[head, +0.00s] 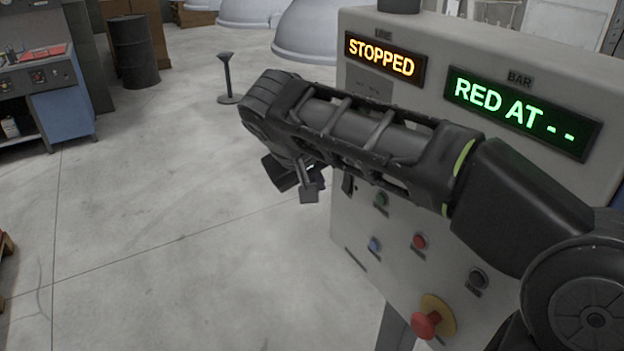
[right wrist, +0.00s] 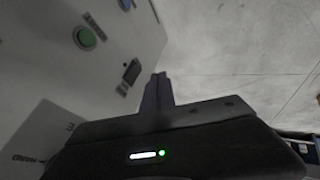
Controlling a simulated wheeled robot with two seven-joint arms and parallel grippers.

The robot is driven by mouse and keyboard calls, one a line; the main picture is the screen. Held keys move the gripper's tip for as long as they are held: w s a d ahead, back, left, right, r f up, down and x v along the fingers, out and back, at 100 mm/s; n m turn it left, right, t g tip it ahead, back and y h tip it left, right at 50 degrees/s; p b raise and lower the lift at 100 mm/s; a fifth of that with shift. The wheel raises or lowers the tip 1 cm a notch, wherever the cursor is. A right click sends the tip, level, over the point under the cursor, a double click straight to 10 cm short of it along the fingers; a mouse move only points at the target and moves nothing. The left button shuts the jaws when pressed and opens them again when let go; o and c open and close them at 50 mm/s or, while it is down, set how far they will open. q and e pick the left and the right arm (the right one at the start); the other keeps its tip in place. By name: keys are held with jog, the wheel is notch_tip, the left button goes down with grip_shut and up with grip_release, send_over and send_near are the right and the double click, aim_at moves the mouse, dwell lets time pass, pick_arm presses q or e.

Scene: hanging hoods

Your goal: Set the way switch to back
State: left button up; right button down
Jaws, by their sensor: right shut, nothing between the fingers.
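A grey control panel (head: 480,50) stands on the right in the head view. A small black switch (head: 348,184) sits near its left edge, partly behind my right arm. It also shows as a dark lever in the right wrist view (right wrist: 131,72), left of the fingertips. It looks like the way switch, but its label is unreadable and I cannot tell its setting. My right gripper (head: 309,193) is shut and empty, just off the panel's left edge in the head view. Its closed fingers show in the right wrist view (right wrist: 157,87), apart from the switch. My left gripper is not in view.
The panel carries a green button (head: 381,199), a blue button (head: 375,244), a red button (head: 419,241), a black knob (head: 478,278) and a red mushroom button (head: 426,325). Displays read "STOPPED" (head: 380,58) and "RED AT --" (head: 515,108).

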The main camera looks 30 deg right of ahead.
aim_at(346, 183)
jog(key=d+f, duration=0.1)
jog(key=d, duration=0.1)
jog(key=d+f+p, duration=0.1)
jog(key=w+d+f, duration=0.1)
jog(key=d, duration=0.1)
jog(key=shift+w+d+f+p, duration=0.1)
jog(key=shift+d+f+p, duration=0.2)
jog(key=shift+d+p, duration=0.05)
jog(key=shift+d+f+b, duration=0.3)
jog(key=shift+f+b, duration=0.05)
jog(key=shift+b, duration=0.9)
jog(key=shift+r, duration=0.1)
